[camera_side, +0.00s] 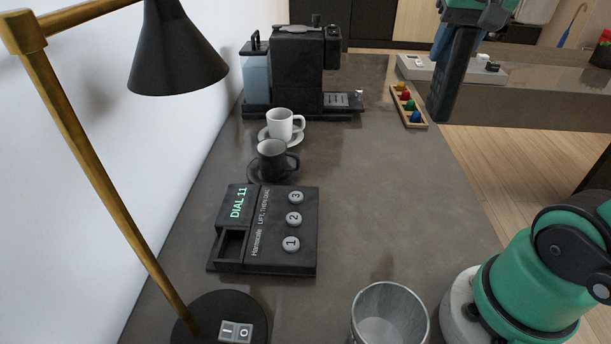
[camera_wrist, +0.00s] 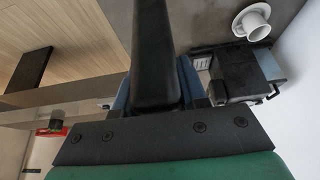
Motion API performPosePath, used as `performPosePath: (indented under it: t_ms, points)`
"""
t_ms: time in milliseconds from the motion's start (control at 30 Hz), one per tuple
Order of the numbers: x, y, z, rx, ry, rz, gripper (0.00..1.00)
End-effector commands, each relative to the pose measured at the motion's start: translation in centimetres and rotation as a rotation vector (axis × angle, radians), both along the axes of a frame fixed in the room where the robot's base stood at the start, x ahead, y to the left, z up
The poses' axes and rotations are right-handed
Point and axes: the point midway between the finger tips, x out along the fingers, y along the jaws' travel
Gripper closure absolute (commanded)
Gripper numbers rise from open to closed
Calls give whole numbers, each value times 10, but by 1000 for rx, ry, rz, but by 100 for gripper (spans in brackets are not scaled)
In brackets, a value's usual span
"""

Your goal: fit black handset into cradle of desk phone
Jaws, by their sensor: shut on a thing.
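The black desk phone (camera_side: 268,230) lies flat on the counter in the side view, with a lit "DIAL 11" display and buttons 1, 2 and 3. Its cradle (camera_side: 232,243) is an empty recess at the phone's lower left. My gripper (camera_side: 443,38) is at the top right of the side view, shut on the black handset (camera_side: 456,78). The handset hangs steeply tilted above the counter, well apart from the phone. In the wrist view the handset (camera_wrist: 152,45) runs up from between the blue fingers. The gripped part is partly hidden.
A black cup (camera_side: 272,160) and a white cup (camera_side: 280,124) on saucers stand behind the phone, before a coffee machine (camera_side: 298,70). A lamp base (camera_side: 205,325) and a glass (camera_side: 388,318) are in front. A tray of coloured pieces (camera_side: 408,105) lies right. The counter's middle is clear.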

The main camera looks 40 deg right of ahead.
Motion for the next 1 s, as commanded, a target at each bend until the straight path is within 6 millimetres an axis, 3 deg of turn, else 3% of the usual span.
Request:
performPosePath:
  t_ms: [300, 500, 1000]
  points:
    - [0, 0, -82, 0, 0, 2, 100]
    - [1, 0, -124, 0, 0, 3, 100]
    - [2, 0, -167, 0, 0, 3, 100]
